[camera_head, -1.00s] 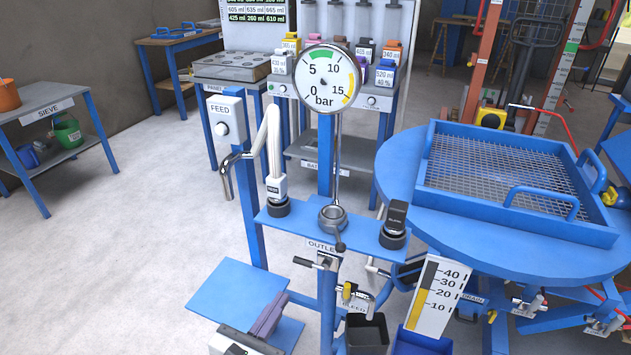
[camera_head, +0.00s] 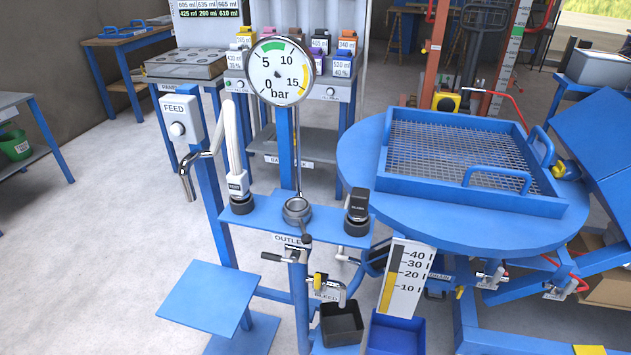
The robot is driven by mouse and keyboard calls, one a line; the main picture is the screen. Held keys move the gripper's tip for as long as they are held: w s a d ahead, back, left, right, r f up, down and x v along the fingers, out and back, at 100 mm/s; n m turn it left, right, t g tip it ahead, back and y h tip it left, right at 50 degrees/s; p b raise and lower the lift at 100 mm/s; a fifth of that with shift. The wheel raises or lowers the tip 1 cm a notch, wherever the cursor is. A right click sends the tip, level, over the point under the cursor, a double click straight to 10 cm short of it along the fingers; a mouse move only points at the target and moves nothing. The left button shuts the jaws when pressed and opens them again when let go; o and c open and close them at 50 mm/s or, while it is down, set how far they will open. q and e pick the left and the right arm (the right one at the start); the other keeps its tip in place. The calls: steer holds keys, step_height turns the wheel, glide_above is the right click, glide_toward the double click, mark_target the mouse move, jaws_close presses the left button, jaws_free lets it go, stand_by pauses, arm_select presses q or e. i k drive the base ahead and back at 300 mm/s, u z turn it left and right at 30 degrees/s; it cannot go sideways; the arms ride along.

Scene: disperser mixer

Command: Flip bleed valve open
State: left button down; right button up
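The bleed valve (camera_head: 318,283) is a small metal tap with a yellow handle, low on the blue stand. The handle looks roughly upright, but it is too small to tell the valve's position. The label BLEED (camera_head: 327,297) is below it. A black open bin (camera_head: 342,325) stands under its spout. The outlet valve (camera_head: 290,257), with a black-ended lever to the left, is just above and to the left. The round pressure gauge (camera_head: 279,72) is at the top of the stand. Neither of my grippers shows in this view.
A blue bin (camera_head: 395,335) and a white level scale (camera_head: 407,278) stand right of the black bin. A round blue table (camera_head: 358,165) with a mesh tray (camera_head: 470,187) is at right. A bare blue plate (camera_head: 209,297) is at lower left. Open floor lies further left.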

mark_target(318, 289)
steer(key=k, duration=1.25)
steer(key=u, duration=0.8)
steer(key=i, duration=1.5)
steer(key=z, duration=0.75)
